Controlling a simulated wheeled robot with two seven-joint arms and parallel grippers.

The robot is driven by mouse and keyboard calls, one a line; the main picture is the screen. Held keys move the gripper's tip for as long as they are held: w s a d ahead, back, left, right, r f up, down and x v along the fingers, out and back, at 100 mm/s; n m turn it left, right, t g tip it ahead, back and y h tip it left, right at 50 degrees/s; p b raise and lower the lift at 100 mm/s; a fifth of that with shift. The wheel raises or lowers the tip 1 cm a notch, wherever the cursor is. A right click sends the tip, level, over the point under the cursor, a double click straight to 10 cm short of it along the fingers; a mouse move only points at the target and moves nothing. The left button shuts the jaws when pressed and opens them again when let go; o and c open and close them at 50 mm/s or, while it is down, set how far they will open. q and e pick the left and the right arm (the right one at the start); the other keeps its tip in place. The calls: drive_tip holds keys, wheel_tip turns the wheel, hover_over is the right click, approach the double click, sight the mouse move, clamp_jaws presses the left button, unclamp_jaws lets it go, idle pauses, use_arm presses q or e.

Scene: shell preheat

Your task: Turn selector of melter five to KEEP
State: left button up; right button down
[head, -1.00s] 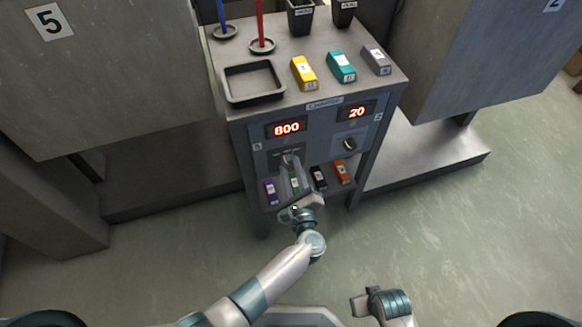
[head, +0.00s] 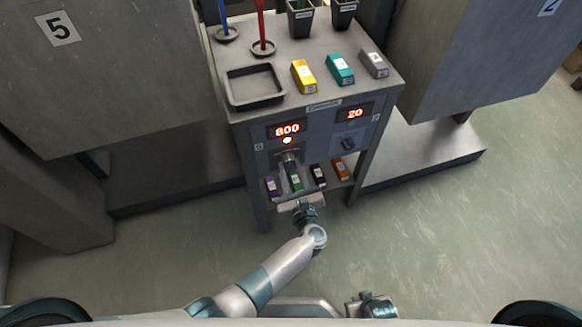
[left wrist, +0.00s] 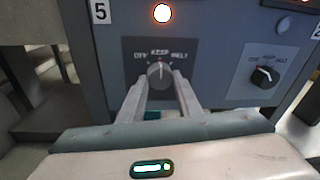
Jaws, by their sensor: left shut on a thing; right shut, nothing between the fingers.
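The selector of melter five (left wrist: 159,72) is a grey knob on a dark plate marked OFF, KEEP and MELT, on the left of the cabinet front. In the left wrist view its pointer stands about upright, toward KEEP at the top. My left gripper (left wrist: 161,84) is shut on this knob, one finger on each side; in the head view the left gripper (head: 290,165) hides most of the knob. A white lamp (left wrist: 162,13) glows above it, also in the head view (head: 287,140). My right gripper (head: 361,306) is shut and empty at the bottom, away from the cabinet.
A second selector (left wrist: 265,75) sits to the right. The displays read 800 (head: 287,130) and 20 (head: 355,113). A black tray (head: 234,98) is on top. The floor in front has free room.

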use_arm(q)
drive_tip(key=o, duration=1)
drive_tip(key=shift+o, duration=0.2)
drive_tip(key=b+v, duration=0.1)
drive_tip(key=v, duration=1.6)
drive_tip(key=shift+s, duration=0.2)
use_arm(e)
drive_tip(key=shift+s+d+r+g, duration=0.1)
drive_tip(key=shift+s+d+g, duration=0.25)
drive_tip(key=shift+s, duration=0.25)
use_arm(q)
drive_tip(key=shift+d, duration=0.1)
use_arm(e)
drive_tip(key=shift+w, duration=0.4)
